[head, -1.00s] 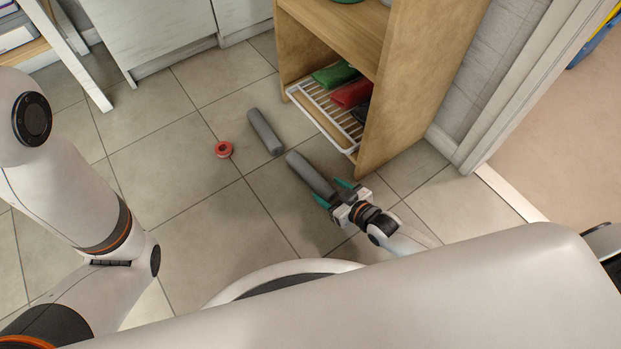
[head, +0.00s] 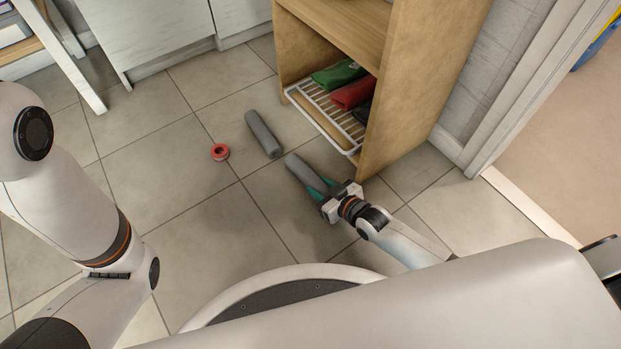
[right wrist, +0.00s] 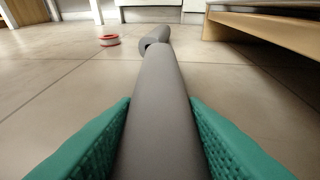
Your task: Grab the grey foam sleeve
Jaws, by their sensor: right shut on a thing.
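A grey foam sleeve (head: 299,166) lies low by the tiled floor beside the wooden shelf, and it fills the middle of the right wrist view (right wrist: 158,100). My right gripper (head: 322,187) has its green fingers on both sides of the sleeve's near end and is shut on it. The fingers also show in the right wrist view (right wrist: 160,130). A second grey foam sleeve (head: 263,134) lies on the floor just beyond, apart from my gripper. My left arm is at the left of the head view, but its gripper is out of sight.
A red ring-shaped roll (head: 220,152) lies on the floor to the left. The wooden shelf (head: 415,100) stands close right of my gripper, with a white wire rack (head: 322,118) holding green and red items. The floor at centre left is clear.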

